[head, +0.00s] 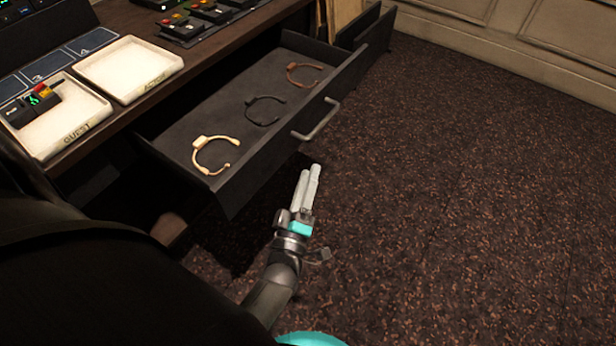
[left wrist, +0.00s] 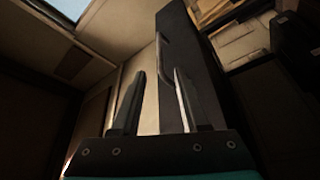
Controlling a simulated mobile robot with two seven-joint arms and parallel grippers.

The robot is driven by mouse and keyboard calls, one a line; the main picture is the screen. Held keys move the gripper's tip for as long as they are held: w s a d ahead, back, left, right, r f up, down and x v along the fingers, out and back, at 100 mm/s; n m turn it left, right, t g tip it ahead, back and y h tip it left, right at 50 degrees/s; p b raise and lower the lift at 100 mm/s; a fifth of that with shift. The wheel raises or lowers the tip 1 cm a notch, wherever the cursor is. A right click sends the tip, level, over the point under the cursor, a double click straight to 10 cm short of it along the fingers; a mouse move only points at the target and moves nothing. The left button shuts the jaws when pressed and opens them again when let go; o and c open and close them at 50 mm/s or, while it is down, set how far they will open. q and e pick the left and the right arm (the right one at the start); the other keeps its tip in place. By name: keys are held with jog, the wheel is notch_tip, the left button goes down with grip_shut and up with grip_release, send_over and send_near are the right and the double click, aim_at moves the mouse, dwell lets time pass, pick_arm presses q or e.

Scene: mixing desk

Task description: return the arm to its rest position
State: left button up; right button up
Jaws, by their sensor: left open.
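My left gripper (head: 311,174) is in front of the open drawer, below and near its metal handle (head: 317,120), over the dark carpet. Its two fingers point away from me toward the drawer side, and nothing shows between them. In the left wrist view the fingers (left wrist: 157,85) stand apart, with the dark drawer front (left wrist: 192,70) and its handle beyond them. The gripper looks apart from the handle. My right gripper is not in either view.
The pulled-out drawer (head: 240,190) holds a cream band (head: 199,155), a black band (head: 262,121) and a brown band (head: 304,83). On the desk are two white trays, one labelled GUEST (head: 72,137), holding a small device (head: 32,106). Carpet (head: 470,200) at the right is clear.

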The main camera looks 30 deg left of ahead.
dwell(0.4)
pick_arm(q)
jog(key=s+d+f+m+g+h, duration=0.3)
jog(key=s+f+m+g, duration=0.3)
jog(key=f, duration=0.5)
jog(key=s+d+f+m+g+h, duration=0.2)
jog(key=s+f+m+g+h, duration=0.15)
jog(key=f+m+g, duration=0.5)
jog(key=s+a+f+m+g+y, duration=0.1)
jog(key=s+f+m+g, duration=0.1)
jog(key=s+f, duration=0.45)
jog(key=s+a+r+g+p, duration=0.2)
jog(key=s+r+p, duration=1.2)
jog(key=s+p, duration=0.65)
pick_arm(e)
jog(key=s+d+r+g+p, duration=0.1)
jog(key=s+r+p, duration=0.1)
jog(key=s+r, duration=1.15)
pick_arm(q)
notch_tip(320, 180, down, 6)
jog(key=w+b, duration=0.2)
jog(key=b, duration=0.3)
jog(key=shift+w+d+r+m, duration=0.15)
jog(key=shift+w+r+m, duration=0.1)
jog(key=shift+w+m, duration=0.1)
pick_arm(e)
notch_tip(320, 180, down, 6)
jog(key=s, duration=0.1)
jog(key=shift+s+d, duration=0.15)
